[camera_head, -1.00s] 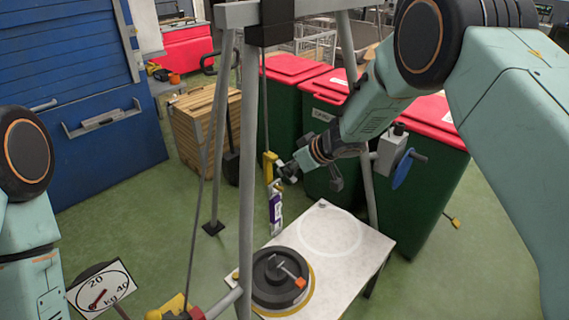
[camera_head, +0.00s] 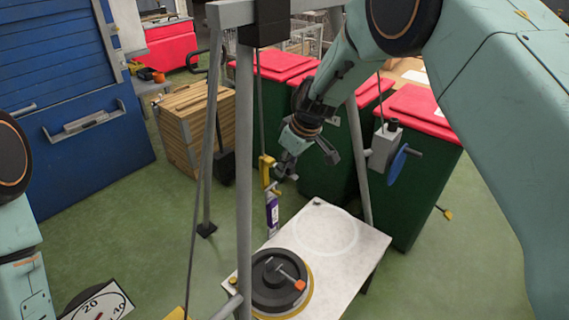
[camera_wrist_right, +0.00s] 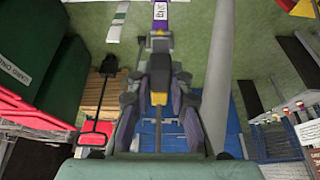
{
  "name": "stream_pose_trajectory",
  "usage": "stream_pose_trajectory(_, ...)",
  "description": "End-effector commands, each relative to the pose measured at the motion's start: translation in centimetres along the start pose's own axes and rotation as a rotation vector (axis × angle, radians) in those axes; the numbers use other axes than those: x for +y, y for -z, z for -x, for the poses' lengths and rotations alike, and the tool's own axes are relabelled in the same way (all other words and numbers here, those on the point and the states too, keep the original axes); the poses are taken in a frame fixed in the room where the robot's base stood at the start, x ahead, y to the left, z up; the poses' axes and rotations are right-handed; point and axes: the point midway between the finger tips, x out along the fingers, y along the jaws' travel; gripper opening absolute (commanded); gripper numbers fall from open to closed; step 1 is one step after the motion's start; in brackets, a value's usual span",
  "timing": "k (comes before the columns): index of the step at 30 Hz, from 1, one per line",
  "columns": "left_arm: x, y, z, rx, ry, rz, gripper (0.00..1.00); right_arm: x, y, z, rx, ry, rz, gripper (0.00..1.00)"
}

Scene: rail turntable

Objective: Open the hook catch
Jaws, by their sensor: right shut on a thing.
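A yellow hook (camera_head: 266,172) hangs on a thin cable below the dark block of a grey frame, with a purple and white labelled piece (camera_head: 272,212) hanging under it. My right gripper (camera_head: 288,172) is at the hook's right side, coming from above right. In the right wrist view, the yellow part (camera_wrist_right: 158,98) sits between the fingers of my right gripper (camera_wrist_right: 157,108), which is shut on it. The labelled piece (camera_wrist_right: 160,14) lies beyond the fingertips. The catch itself is too small to make out. My left gripper is out of view; only part of that arm shows.
Grey frame legs (camera_head: 245,180) stand close to the left of the hook. Below is a white table (camera_head: 350,262) with a round black weight (camera_head: 278,282). A winch with a blue wheel (camera_head: 398,165) is on the right leg. Green bins with red lids (camera_head: 420,102) stand behind.

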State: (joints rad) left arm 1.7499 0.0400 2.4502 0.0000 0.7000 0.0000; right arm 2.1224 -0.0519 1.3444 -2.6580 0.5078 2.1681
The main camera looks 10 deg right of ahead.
Motion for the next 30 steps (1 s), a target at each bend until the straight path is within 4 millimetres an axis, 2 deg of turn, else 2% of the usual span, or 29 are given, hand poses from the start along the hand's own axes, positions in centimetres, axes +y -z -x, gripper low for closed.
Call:
stream_pose_trajectory(12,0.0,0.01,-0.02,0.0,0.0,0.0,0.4,-0.52,-0.55,0.44,-0.109,0.002,0.001,0.0)
stream_pose_trajectory(30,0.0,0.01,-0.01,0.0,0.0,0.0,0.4,-0.6,-0.66,0.5,-0.134,0.005,0.0,0.0)
